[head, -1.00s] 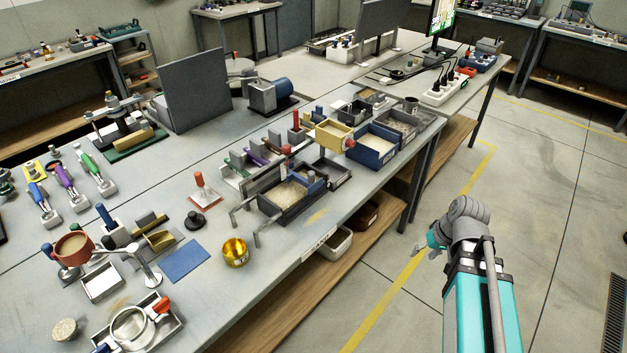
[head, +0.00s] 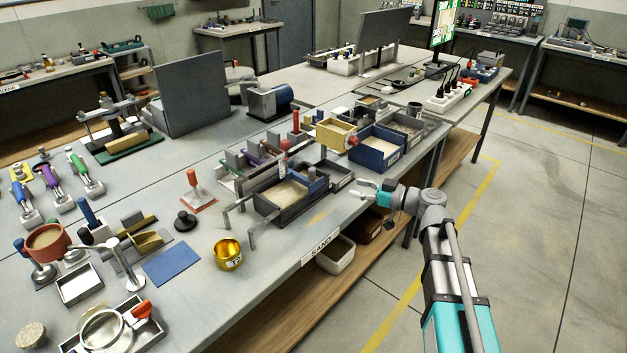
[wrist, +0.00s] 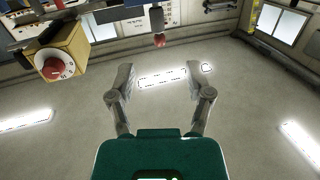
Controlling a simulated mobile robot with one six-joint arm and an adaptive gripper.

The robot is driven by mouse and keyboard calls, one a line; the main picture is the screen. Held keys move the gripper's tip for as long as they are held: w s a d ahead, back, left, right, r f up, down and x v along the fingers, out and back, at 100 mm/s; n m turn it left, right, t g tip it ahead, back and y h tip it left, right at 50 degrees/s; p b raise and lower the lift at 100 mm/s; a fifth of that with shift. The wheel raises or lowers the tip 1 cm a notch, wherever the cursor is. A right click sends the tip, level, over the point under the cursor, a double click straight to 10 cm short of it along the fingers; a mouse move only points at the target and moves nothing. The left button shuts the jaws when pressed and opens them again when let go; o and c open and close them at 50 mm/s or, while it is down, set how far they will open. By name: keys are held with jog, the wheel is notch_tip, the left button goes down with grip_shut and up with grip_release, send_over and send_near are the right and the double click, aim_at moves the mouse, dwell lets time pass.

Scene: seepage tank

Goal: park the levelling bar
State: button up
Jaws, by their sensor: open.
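The sand tank, a dark open tray (head: 268,208) with pale sand, stands near the bench's front edge in the head view. A grey bent-ended piece (head: 236,206) lies along its left side; I cannot tell for sure whether this is the levelling bar. My gripper (head: 364,189) is right of the tank, past a small dark bin, near the bench's front edge. In the wrist view my gripper (wrist: 160,82) is open, with nothing between its fingers.
A yellow box (head: 335,135) with a red knob and a blue bin (head: 375,148) stand behind my gripper. A brass cup (head: 228,254) and blue mat (head: 172,263) lie left of the tank. Floor is clear in front of the bench.

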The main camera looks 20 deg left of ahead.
aim_at(313, 179)
jog(key=shift+w+a+r+y, duration=0.2)
jog(key=shift+r+y, duration=0.05)
jog(key=shift+y, duration=0.05)
jog(key=shift+a, duration=0.15)
jog(key=shift+w+a, duration=0.3)
jog(key=shift+a, duration=1.95)
jog(key=shift+w+a, duration=0.3)
jog(key=shift+a, duration=1.9)
jog(key=shift+w+a, duration=0.3)
jog(key=shift+a, duration=1.95)
grip_shut()
jog(key=shift+d, duration=0.1)
